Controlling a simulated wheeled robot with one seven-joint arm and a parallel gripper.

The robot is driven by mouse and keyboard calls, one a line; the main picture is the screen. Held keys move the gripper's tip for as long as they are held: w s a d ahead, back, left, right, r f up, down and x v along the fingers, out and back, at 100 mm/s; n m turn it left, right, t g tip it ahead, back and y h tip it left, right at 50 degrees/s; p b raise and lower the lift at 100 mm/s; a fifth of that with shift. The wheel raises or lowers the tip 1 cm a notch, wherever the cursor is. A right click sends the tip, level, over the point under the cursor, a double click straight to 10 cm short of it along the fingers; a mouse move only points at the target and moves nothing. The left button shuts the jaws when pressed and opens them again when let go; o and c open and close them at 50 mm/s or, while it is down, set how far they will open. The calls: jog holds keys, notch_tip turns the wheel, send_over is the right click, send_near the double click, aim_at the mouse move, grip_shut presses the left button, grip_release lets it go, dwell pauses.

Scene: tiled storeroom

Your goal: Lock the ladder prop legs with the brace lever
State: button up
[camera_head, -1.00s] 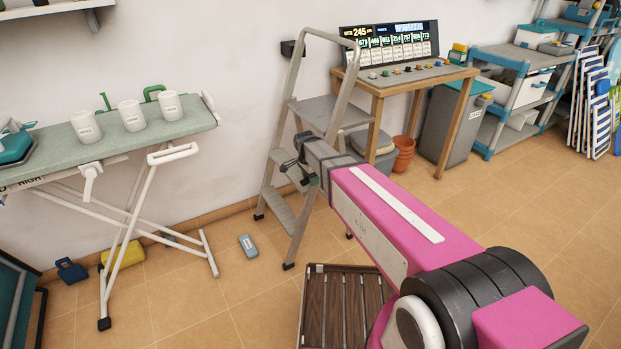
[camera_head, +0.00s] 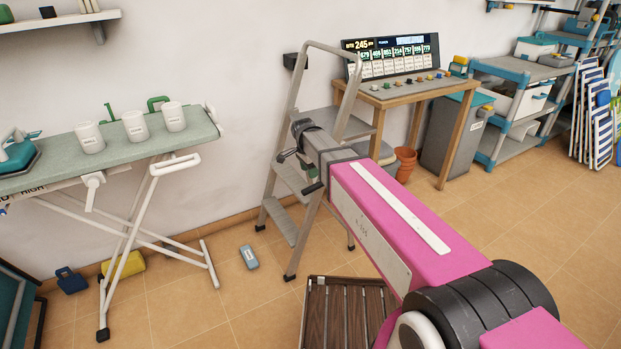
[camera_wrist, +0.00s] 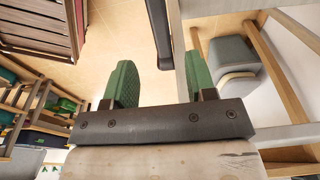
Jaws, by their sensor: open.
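A grey stepladder (camera_head: 281,222) stands upright against the wall in the head view, its legs spread on the tiles. My gripper (camera_head: 300,170) is in front of its middle part and hides some of the rails and steps. In the wrist view my gripper (camera_wrist: 158,62) is open, with two green finger pads apart. A dark grey bar (camera_wrist: 160,28) and a pale grey rail (camera_wrist: 178,50) run into the space between the fingers. Whether they touch a finger I cannot tell. The dark bar may be the brace lever; the head view does not show it clearly.
A wooden table (camera_head: 420,92) with a display panel stands right of the ladder, a grey bin (camera_head: 449,140) beside it. An ironing board (camera_head: 65,155) with mugs is left. A slatted brown wooden piece (camera_head: 345,318) is below my arm. A small blue-grey box (camera_head: 249,257) lies on the floor.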

aim_at(307, 189)
jog(key=shift+r, duration=0.45)
jog(key=shift+s, duration=0.1)
